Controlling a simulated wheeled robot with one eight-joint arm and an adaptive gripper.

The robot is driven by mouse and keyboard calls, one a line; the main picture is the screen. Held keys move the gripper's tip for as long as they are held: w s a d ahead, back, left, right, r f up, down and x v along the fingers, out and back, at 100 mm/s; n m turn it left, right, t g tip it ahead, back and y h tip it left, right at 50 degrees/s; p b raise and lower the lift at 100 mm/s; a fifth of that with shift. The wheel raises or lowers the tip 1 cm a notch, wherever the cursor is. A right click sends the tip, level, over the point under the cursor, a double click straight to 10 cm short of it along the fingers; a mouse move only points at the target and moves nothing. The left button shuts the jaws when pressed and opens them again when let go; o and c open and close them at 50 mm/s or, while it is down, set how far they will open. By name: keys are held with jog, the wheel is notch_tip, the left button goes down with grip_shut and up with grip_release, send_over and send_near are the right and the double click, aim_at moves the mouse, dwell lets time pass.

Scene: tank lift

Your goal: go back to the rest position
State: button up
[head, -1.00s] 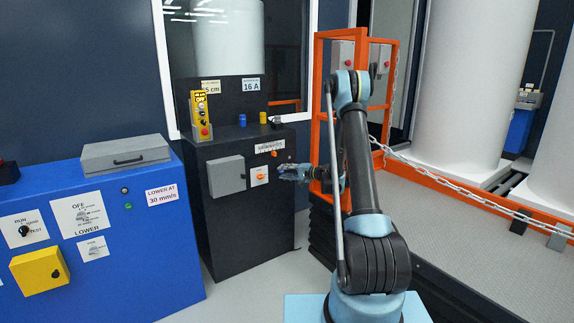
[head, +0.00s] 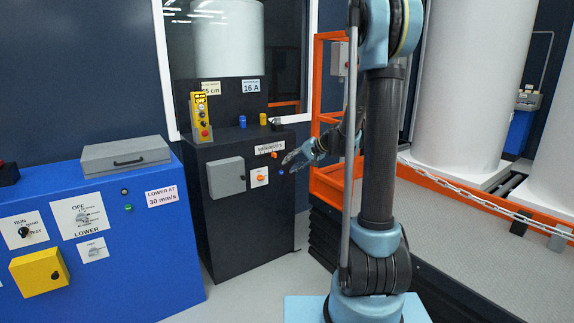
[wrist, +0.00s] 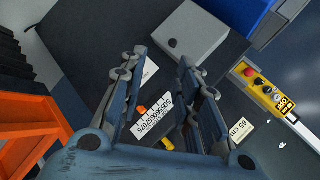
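My gripper (head: 298,156) is in front of the black cabinet (head: 250,225), at about the height of the cabinet's small white labels. In the wrist view my gripper (wrist: 162,60) has its two fingers apart with nothing between them, so it is open and empty. The cabinet front shows behind the fingers, with a gap to it that I cannot judge. My arm stands nearly upright, with its upper part cut off by the top of the head view.
A yellow control box (head: 201,117) stands on the cabinet, and a grey box (head: 226,177) sits on its front. A blue console (head: 90,240) is at left. An orange frame (head: 325,110) and a chain (head: 480,197) bound the platform behind my arm.

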jog(key=s+d+n+g+h, duration=0.15)
jog(key=s+d, duration=0.25)
jog(key=s, duration=0.7)
jog(key=s+d+g+h, duration=0.1)
jog(key=s+d+h, duration=0.2)
jog(key=s, duration=0.8)
jog(key=s+d+f+h, duration=0.2)
jog(key=s+d, duration=0.3)
jog(key=s, duration=0.4)
jog(key=s+d+f+h, duration=0.2)
jog(key=s+d+f, duration=0.2)
jog(key=s, duration=0.5)
jog(key=shift+s+d+f+n+g+h, duration=0.35)
jog(key=shift+s+f+n, duration=0.1)
jog(key=shift+f, duration=0.15)
jog(key=shift+w+f, duration=0.2)
jog(key=shift+w, duration=0.3)
